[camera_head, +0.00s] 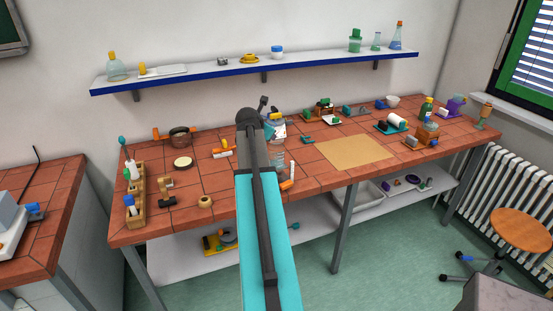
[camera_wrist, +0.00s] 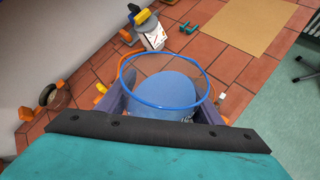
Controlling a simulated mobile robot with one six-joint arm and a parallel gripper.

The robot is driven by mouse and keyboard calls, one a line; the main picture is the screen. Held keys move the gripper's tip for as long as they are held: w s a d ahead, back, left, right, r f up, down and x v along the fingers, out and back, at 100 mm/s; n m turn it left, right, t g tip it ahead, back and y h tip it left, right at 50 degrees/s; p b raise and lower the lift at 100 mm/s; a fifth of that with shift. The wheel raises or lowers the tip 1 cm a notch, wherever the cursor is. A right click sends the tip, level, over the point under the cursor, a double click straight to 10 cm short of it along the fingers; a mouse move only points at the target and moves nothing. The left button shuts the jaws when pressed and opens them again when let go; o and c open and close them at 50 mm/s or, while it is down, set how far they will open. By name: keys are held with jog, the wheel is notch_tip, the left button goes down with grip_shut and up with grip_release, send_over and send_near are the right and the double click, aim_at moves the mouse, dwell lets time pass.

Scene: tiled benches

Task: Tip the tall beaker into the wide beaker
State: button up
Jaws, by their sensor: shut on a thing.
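A clear beaker with a blue rim (camera_wrist: 206,84) is between the fingers of my gripper (camera_wrist: 160,108) in the wrist view; I take it for the tall beaker. My gripper is shut on it. In the head view clear glass (camera_head: 278,152) shows just right of my arm, which hides most of that spot and the fingers.
A tan mat (camera_head: 354,152) lies on the tiled bench to the right. A dark round pot (camera_head: 180,137) and a wooden rack (camera_head: 135,200) stand to the left. Several small objects crowd the back and right of the bench. A shelf (camera_head: 215,71) runs along the wall above.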

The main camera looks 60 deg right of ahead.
jog(key=shift+w+a+f+m+y+p, duration=0.15)
jog(key=shift+m+y+p, duration=0.3)
jog(key=shift+p, duration=0.7)
dwell(0.4)
jog(key=shift+r+t+y+p, duration=0.25)
jog(key=shift+t+p, duration=0.25)
jog(key=shift+p, duration=0.05)
jog(key=shift+a+m+y, duration=0.15)
jog(key=shift+m+y, duration=0.1)
jog(key=shift+y, duration=0.05)
jog(key=shift+w, duration=0.1)
jog(key=shift+f+b, duration=0.1)
jog(key=shift+b, duration=0.25)
dwell(0.6)
jog(key=shift+r+t+y+p, duration=0.3)
jog(key=shift+r+t+y, duration=0.1)
dwell(3.5)
